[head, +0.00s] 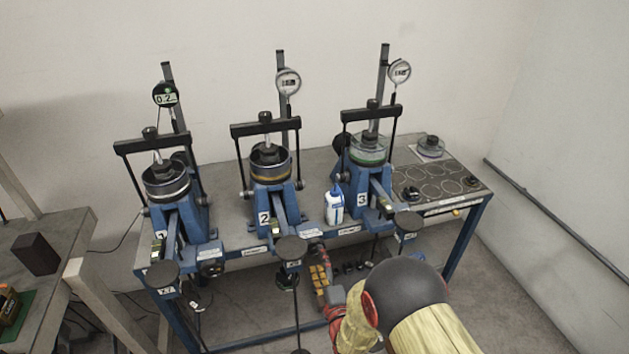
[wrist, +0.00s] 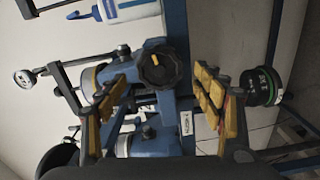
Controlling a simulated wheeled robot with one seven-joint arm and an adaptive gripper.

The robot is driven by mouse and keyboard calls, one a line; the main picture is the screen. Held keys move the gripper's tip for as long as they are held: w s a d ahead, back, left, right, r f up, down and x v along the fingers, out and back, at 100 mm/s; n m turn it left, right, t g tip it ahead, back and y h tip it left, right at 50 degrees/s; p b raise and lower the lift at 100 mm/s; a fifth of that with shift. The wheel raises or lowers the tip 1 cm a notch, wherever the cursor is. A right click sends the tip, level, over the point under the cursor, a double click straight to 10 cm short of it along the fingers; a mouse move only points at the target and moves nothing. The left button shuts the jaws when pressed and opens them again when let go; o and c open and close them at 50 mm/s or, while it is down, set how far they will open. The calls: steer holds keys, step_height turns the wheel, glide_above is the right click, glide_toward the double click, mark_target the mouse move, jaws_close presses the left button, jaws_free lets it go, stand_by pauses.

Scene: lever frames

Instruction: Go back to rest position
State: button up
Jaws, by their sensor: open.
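My gripper (head: 320,275) is low at the front edge of the blue bench in the head view, below and between lever frames 2 (head: 264,200) and 3 (head: 365,185). Its yellow-padded fingers are spread apart in the wrist view (wrist: 160,105). Nothing is held between them. A black knob with a yellow mark (wrist: 160,66) on a blue part shows beyond the gap, and I cannot tell how near it is. Lever frame 1 (head: 178,215) stands at the left of the bench. My forearm covers part of the floor and bench front.
A white and blue bottle (head: 334,205) stands beside frame 3. A panel with circles (head: 442,183) lies at the bench's right end. Round black weights hang before the frames. A side table (head: 60,240) with a dark block (head: 36,254) is at left. Floor at right is clear.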

steer(key=shift+f+m, duration=0.2)
steer(key=shift+m, duration=0.1)
steer(key=s+d+f+m+g+h, duration=0.1)
steer(key=s+f+m+g, duration=0.15)
steer(key=f, duration=0.45)
steer(key=s+f+m+g+h, duration=0.1)
steer(key=s+f+m+g, duration=0.1)
steer(key=s+f+g, duration=0.3)
steer(key=s+d+m+g+h, duration=0.1)
steer(key=s+d+m+g, duration=0.2)
steer(key=m, duration=0.1)
steer(key=s+d+r+m, duration=0.3)
steer(key=s+r, duration=0.4)
steer(key=r, duration=0.6)
steer(key=s+d+r+m+g+h, duration=0.1)
steer(key=s+d+r+m, duration=0.3)
steer(key=r, duration=0.9)
steer(key=s+d+r+m+h, duration=0.1)
steer(key=s+d+r+m, duration=0.2)
steer(key=s+d+r, duration=0.3)
steer(key=s+r, duration=0.4)
steer(key=r, duration=0.3)
steer(key=shift+s+d+r+m, duration=0.3)
steer(key=shift+s+d+m, duration=0.05)
steer(key=shift+s+d, duration=0.05)
